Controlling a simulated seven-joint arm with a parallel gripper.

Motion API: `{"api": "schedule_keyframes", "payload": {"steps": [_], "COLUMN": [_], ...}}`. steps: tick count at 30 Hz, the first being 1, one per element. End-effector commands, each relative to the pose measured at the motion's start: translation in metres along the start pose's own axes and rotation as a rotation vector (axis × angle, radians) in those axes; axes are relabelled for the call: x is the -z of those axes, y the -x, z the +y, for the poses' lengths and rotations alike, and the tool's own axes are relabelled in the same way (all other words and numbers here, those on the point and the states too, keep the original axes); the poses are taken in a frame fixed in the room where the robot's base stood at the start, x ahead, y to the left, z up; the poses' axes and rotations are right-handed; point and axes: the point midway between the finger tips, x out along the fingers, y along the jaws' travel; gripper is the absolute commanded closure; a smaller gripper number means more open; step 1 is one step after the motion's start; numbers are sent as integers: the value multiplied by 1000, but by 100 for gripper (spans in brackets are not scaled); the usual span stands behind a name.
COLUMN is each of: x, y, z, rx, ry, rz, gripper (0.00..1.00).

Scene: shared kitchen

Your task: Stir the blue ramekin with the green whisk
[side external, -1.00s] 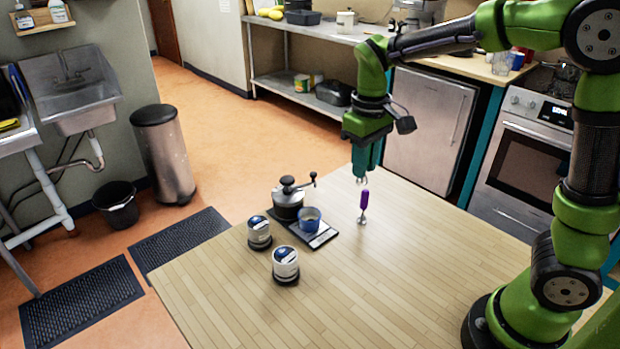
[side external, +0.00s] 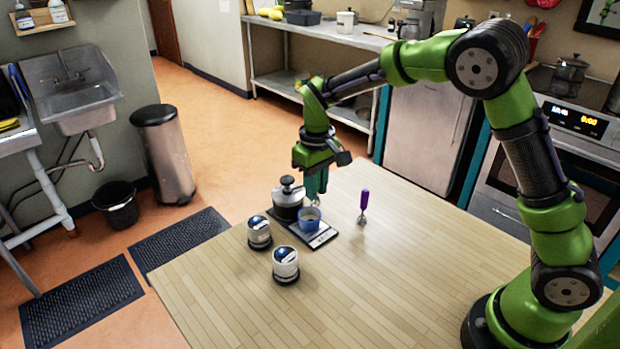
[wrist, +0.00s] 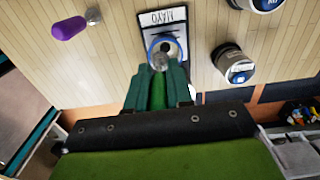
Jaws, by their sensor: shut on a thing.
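The blue ramekin (side external: 308,224) stands on a dark flat board (side external: 325,238) on the table; it also shows in the wrist view (wrist: 150,47). My gripper (side external: 316,192) points down just above it. In the wrist view my gripper (wrist: 159,76) is shut on the green whisk (wrist: 158,94), its green handle between the teal fingers. The wire head overlaps the ramekin's opening in that view. I cannot tell whether the wires are inside it or just above. A purple-handled whisk (side external: 364,200) stands upright on the table to the right, apart from the ramekin.
A grinder (side external: 287,200) with a metal body and dark top stands close behind and left of the ramekin. Two lidded jars (side external: 259,232) (side external: 285,264) stand front left. The front and right of the wooden table (side external: 400,270) are clear.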

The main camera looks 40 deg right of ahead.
Motion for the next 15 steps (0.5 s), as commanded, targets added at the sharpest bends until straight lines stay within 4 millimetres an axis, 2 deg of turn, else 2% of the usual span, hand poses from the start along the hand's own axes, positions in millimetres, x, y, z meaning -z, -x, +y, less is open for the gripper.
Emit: {"api": "schedule_keyframes", "payload": {"steps": [1, 4, 8, 15], "x": [8, 14, 14, 14], "y": [-2, 0, -3, -20], "z": [-3, -6, -6, -6], "rx": [0, 0, 1, 0], "ry": [-2, -8, -12, -12], "rz": [2, 2, 0, -1], "gripper": [100, 100, 100, 100]}}
